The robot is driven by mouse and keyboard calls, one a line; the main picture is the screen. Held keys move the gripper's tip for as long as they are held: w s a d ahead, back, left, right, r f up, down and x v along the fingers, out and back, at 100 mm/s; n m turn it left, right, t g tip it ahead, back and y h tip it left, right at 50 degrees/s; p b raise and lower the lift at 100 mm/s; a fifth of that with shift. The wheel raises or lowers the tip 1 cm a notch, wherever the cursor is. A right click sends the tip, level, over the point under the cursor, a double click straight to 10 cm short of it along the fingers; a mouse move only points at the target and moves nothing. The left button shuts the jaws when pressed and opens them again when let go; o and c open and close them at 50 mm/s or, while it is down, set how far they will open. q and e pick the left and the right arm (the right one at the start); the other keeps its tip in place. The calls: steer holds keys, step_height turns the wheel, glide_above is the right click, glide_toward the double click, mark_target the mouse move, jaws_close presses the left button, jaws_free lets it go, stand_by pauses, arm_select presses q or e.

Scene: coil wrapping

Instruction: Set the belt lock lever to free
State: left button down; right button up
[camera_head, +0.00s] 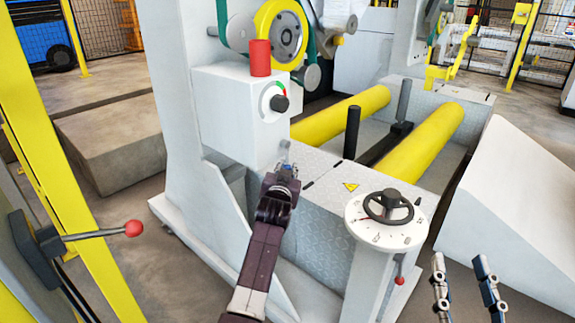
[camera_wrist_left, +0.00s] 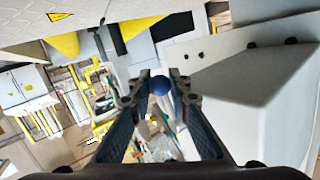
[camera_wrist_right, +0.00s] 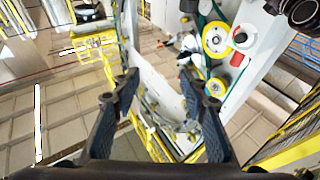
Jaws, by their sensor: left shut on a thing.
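A blue ball knob (camera_wrist_left: 160,86) sits between the fingertips of my left gripper in the left wrist view. My left gripper (camera_wrist_left: 163,82) is shut on it. In the head view my left gripper (camera_head: 286,168) is at the machine's front, below the white box (camera_head: 235,115) with the black dial knob (camera_head: 280,103). Only a little blue shows at its fingertips there; any lever stem is hidden, so I cannot tell which way the lever points. My right gripper (camera_head: 460,266) is open and empty at the lower right, and its spread fingers also show in the right wrist view (camera_wrist_right: 160,78).
A round white dial with a black handwheel (camera_head: 388,207) stands right of my left gripper, with a red-knobbed lever (camera_head: 399,280) below. Another red-knobbed lever (camera_head: 133,228) is at left. Yellow rollers (camera_head: 420,143) lie behind. A white sloped block (camera_head: 515,205) is at right.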

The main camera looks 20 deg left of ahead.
arm_select(q)
steer(key=shift+s+r+g+p, duration=0.15)
steer(key=shift+g+p, duration=0.15)
steer(key=shift+p, duration=0.7)
arm_select(e)
step_height(320, 180, down, 12)
steer(key=d+g+h, duration=0.1)
steer(key=g+h, duration=0.1)
steer(key=g, duration=0.4)
steer(key=shift+d, duration=0.3)
steer(key=shift+f, duration=0.1)
arm_select(q)
steer(key=c, duration=1.8)
jaws_free()
